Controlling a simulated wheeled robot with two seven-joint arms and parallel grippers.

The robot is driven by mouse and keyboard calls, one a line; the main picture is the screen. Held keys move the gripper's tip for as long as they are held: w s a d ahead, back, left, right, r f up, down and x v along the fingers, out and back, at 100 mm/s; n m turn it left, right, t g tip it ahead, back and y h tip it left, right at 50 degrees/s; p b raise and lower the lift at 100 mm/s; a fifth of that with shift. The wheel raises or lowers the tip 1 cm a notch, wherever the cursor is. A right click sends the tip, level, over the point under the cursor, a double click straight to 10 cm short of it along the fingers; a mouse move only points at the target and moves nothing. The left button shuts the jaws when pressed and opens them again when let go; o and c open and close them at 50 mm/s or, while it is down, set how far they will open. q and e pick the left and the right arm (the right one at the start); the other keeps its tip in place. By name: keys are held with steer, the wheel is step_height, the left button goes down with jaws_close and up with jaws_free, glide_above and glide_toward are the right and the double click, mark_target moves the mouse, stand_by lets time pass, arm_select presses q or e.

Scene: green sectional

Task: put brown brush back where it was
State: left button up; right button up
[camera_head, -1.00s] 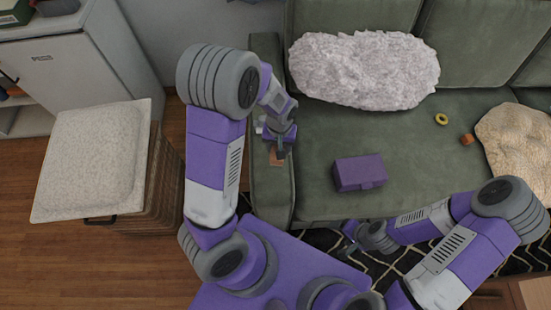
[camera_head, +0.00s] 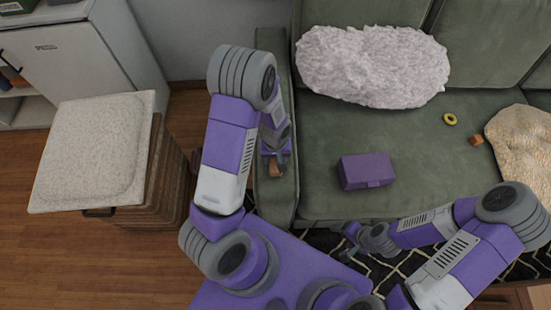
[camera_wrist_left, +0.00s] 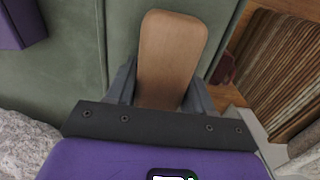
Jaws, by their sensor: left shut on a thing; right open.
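The brown brush (camera_head: 276,169) is between the fingers of my left gripper (camera_head: 276,160), over the green sofa's left armrest (camera_head: 273,205). In the left wrist view the brush (camera_wrist_left: 171,55) shows as a smooth, rounded, brown wooden piece sticking out past the fingers, with one finger on each side. My left gripper (camera_wrist_left: 163,95) is shut on it. The brush's lower end is hidden by the gripper. I cannot tell whether the brush touches the armrest. My right gripper (camera_head: 350,241) is open and empty near the sofa's front edge.
A purple box (camera_head: 366,171), a yellow ring (camera_head: 450,119) and a small orange-brown item (camera_head: 476,140) lie on the seat. A fluffy pillow (camera_head: 373,67) lies behind them. A cushion-topped hamper (camera_head: 92,150) stands left. A dark red item (camera_head: 196,160) is between hamper and sofa.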

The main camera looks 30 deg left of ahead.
arm_select(q)
steer(key=shift+r, duration=0.1)
steer(key=o, duration=1)
steer(key=shift+r, duration=0.1)
step_height(320, 180, up, 12)
steer(key=p, duration=0.4)
steer(key=shift+s, duration=0.1)
